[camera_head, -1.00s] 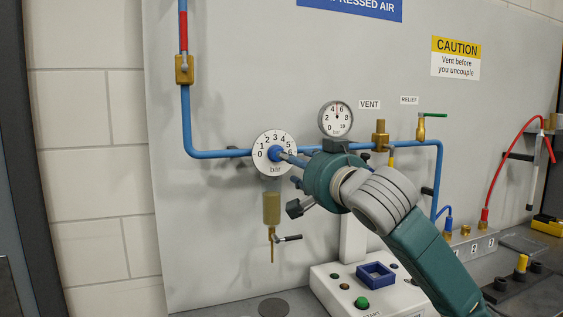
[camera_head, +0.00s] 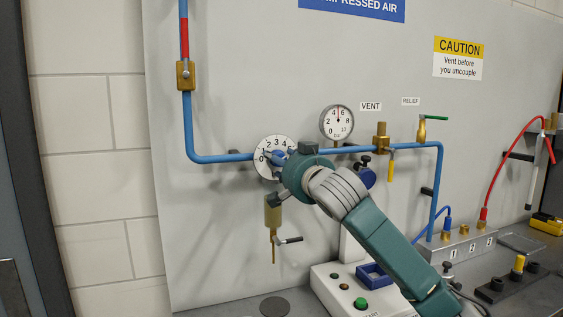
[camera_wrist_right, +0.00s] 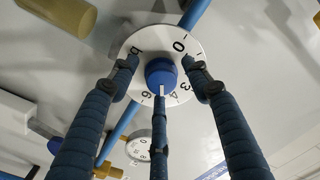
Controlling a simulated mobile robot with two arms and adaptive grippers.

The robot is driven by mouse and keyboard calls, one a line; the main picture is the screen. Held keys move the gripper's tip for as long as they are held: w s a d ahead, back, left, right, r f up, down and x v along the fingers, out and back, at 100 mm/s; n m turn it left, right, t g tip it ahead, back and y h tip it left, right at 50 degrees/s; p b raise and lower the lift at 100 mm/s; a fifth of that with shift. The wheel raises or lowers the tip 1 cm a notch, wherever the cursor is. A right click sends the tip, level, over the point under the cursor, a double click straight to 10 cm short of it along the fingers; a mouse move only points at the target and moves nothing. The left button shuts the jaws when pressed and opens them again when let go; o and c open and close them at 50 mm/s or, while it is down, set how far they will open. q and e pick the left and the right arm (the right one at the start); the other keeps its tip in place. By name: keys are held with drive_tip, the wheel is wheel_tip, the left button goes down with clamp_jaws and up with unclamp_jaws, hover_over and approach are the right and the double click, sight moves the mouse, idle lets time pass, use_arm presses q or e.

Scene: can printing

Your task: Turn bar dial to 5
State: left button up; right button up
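The bar dial (camera_head: 262,146) is a white disc on the grey panel, numbered from 0 to 6. Its blue knob (camera_wrist_right: 160,71) shows in the right wrist view. A white mark on the knob points between 4 and 6; the middle finger hides the 5. My right gripper (camera_head: 279,161) is at the dial, covering its right part in the head view. My left gripper is out of view.
A pressure gauge (camera_head: 337,124) with its needle near 5 sits right of the dial. Blue pipe (camera_head: 222,158) runs along the panel. A brass filter (camera_head: 273,214) hangs below the dial. The vent valve (camera_head: 381,142) is farther right. A white control box (camera_head: 324,280) stands below.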

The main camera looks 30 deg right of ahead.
drive_tip(key=c, duration=1)
drive_tip(key=shift+f, duration=0.1)
drive_tip(key=shift+m, duration=0.3)
drive_tip(key=shift+c, duration=0.2)
drive_tip(key=o, duration=1.1)
drive_tip(key=shift+o, duration=0.2)
drive_tip(key=v, duration=1.2)
